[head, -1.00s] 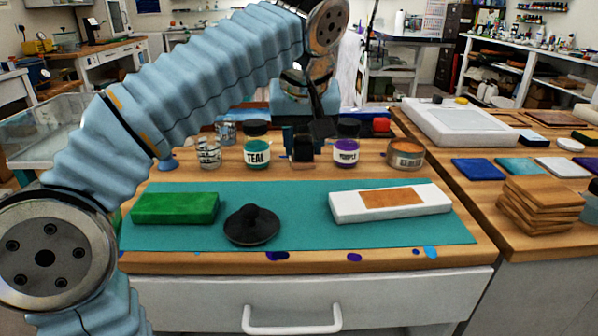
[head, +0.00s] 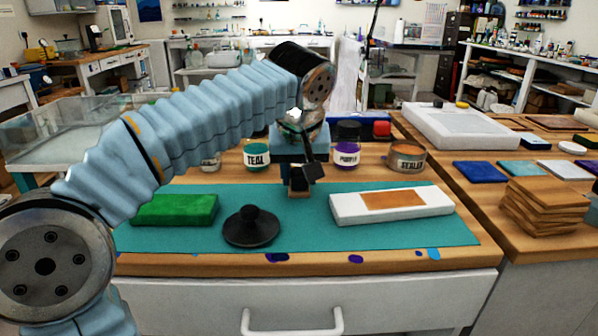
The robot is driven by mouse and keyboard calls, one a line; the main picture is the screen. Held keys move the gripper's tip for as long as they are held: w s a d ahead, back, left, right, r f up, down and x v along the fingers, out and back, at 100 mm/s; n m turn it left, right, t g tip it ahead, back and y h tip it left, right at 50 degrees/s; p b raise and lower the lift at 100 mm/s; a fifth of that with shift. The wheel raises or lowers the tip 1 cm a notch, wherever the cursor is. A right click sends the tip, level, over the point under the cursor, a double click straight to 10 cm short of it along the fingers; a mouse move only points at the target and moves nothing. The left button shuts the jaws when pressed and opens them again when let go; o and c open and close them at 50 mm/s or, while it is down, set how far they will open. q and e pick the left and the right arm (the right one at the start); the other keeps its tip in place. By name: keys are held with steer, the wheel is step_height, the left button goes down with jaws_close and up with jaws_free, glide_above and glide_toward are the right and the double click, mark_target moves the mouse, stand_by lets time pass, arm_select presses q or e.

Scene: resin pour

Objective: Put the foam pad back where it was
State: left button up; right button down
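A green slab (head: 174,209), which looks like a foam pad, lies flat on the left part of the teal mat (head: 300,238). A white block with a brown rectangle on top (head: 432,205) lies on the mat's right part. A black round piece with a knob (head: 251,228) sits between them. My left gripper (head: 299,191) points down over the mat's back edge, between the green slab and the white block and apart from both. A small tan patch shows at its fingertips; I cannot tell whether it is something held or the table. My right gripper is out of view.
Behind the mat stand a teal jar (head: 257,155), a purple jar (head: 347,150) and an orange-topped tin (head: 406,159). My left arm partly hides a clear cup. Wood pieces (head: 545,207) are stacked on the right bench.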

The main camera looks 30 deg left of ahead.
arm_select(q)
steer(key=o, duration=0.4)
steer(key=shift+r, duration=0.35)
steer(key=p+v, duration=0.2)
steer(key=v, duration=0.9)
steer(key=shift+r+p, duration=0.3)
steer(key=shift+p, duration=0.05)
steer(key=shift+s+d, duration=0.15)
